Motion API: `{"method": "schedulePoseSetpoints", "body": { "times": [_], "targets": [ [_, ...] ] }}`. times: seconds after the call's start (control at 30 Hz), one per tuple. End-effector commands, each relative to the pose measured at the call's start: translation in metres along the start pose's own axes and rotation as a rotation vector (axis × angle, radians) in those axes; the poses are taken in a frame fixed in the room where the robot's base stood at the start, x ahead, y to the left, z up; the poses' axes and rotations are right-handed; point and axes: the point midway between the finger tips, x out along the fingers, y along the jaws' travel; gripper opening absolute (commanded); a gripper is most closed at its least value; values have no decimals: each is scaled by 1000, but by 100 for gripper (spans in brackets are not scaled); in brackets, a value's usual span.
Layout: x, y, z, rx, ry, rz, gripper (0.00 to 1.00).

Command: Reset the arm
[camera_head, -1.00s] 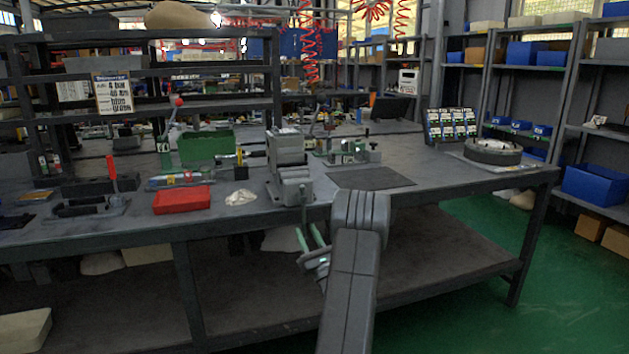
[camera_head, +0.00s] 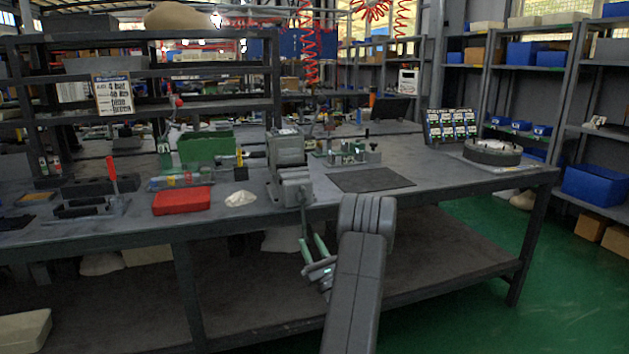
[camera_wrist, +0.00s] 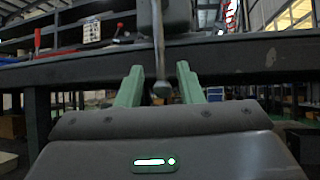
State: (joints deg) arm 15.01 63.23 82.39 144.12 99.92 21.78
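My gripper (camera_head: 313,248) hangs in front of the workbench (camera_head: 232,213), just below its front edge in the head view. Its two green fingers stand apart. In the wrist view my gripper (camera_wrist: 160,84) is open, and the vise handle (camera_wrist: 159,50) hangs down in line with the gap between the fingers. I cannot tell how far the handle is from the fingers. No valve block is clearly held.
A red tray (camera_head: 182,200), a green bin (camera_head: 206,147) and a white cloth-like lump (camera_head: 240,198) lie left of the vise. A dark mat (camera_head: 370,180) lies right of it. The bench's lower shelf (camera_head: 440,255) is below. Green floor (camera_head: 560,275) is open at right.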

Motion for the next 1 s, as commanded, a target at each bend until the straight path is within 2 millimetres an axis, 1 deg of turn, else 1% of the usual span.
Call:
{"method": "schedulePoseSetpoints", "body": {
  "times": [0.1,0.2,0.3,0.5,0.83,1.0],
  "targets": [
    [25,1,0,-2,-4,3,33],
    [44,0,0,-1,-3,2,33],
    [59,-1,2,-11,-1,6,33],
    [56,-3,2,-86,20,61,33],
    [55,-3,2,-91,23,66,33],
    [52,1,1,-95,33,68,33]
  ]
}}
